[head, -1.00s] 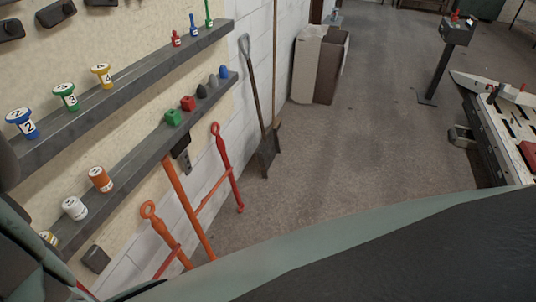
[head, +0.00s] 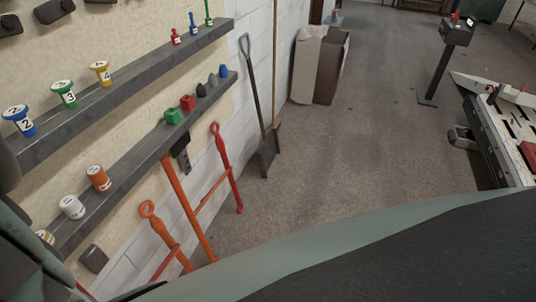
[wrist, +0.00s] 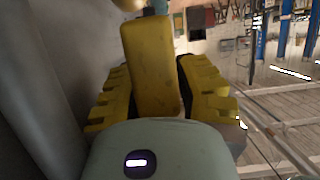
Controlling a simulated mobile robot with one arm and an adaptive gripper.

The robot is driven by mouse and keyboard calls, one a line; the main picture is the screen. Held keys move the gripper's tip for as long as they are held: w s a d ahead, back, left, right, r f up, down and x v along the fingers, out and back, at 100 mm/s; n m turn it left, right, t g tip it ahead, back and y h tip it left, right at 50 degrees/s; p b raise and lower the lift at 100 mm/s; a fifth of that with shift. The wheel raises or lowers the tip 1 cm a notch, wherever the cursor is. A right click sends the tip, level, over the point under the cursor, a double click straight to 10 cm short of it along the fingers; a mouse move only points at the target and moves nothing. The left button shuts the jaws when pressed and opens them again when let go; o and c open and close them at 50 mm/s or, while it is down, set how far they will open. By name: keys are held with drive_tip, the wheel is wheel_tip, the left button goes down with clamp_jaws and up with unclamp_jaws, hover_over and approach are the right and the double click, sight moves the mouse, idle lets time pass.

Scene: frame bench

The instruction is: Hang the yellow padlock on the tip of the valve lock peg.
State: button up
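My gripper (wrist: 160,100) fills the middle of the wrist view, beyond a grey-green housing with a small lit panel. It shows as a smooth yellow upright block in the centre with ridged yellow parts on both sides. I cannot tell whether the central block is a finger or a held padlock. No padlock or valve lock peg is clearly identifiable. The head view does not show my gripper.
Two grey wall shelves (head: 130,92) at left carry numbered spools, cylinders and small coloured blocks. Orange and red tools (head: 185,200) hang below, with a shovel (head: 266,150) by the wall. A workbench (head: 500,130) and a black stand (head: 440,70) are at right. Open floor lies between.

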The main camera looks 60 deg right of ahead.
drive_tip(key=shift+o, duration=1.3)
drive_tip(key=shift+w+d+f+m+t, duration=0.15)
drive_tip(key=shift+w+f+m+t, duration=0.15)
drive_tip(key=shift+w+f, duration=0.3)
drive_tip(key=shift+s, duration=0.1)
drive_tip(key=shift+d+r, duration=0.3)
drive_tip(key=shift+d, duration=0.05)
drive_tip(key=v, duration=0.7)
drive_tip(key=shift+r, duration=0.35)
drive_tip(key=shift+s+a, duration=0.1)
